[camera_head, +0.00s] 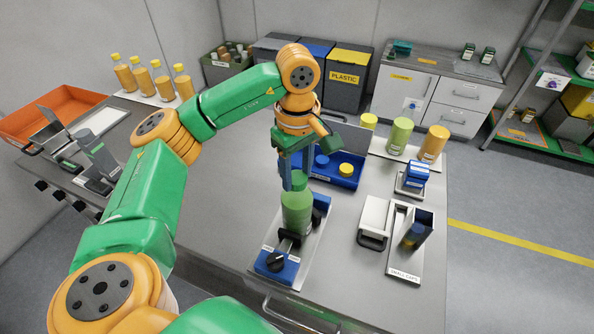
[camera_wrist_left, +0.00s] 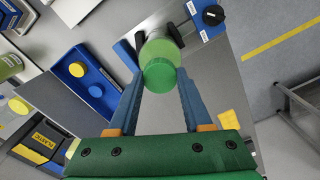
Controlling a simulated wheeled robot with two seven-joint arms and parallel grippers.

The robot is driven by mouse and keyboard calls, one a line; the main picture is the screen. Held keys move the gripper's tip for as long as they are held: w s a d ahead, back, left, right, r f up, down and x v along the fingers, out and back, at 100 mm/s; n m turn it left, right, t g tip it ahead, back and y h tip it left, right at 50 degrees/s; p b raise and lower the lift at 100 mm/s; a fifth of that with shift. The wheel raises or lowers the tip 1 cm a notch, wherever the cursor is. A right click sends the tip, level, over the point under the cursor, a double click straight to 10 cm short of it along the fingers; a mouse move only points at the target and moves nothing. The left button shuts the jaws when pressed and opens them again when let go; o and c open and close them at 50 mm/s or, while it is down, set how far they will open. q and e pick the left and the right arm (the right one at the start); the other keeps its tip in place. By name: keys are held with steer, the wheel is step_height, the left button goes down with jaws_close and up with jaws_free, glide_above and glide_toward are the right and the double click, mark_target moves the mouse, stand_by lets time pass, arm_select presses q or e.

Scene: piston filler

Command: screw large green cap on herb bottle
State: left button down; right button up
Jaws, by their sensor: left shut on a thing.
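The green herb bottle (camera_head: 297,212) stands upright in a clamp fixture with black jaws (camera_head: 288,238) and a blue base (camera_head: 277,266). My left gripper (camera_head: 292,182) points down over the bottle with the large green cap (camera_head: 299,180) between its blue fingers. In the left wrist view, the fingers of the left gripper (camera_wrist_left: 161,76) sit on either side of the cap (camera_wrist_left: 160,76), with the bottle (camera_wrist_left: 160,50) directly behind it. The cap is at the bottle's top; whether it touches the neck I cannot tell. My right gripper is not in view.
A blue tray (camera_head: 350,182) with blue and yellow caps lies behind the fixture. Another green bottle (camera_head: 399,136) and an orange one (camera_head: 433,143) stand at the back right. A small-caps stand (camera_head: 403,275) is at right. Several yellow-capped bottles (camera_head: 142,75) stand back left.

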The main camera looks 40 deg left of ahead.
arm_select(q)
steer(key=m, duration=0.2)
steer(key=shift+m, duration=0.3)
steer(key=m, duration=0.4)
steer(key=shift+m, duration=0.4)
steer(key=m, duration=0.7)
steer(key=shift+c, duration=1.3)
jaws_free()
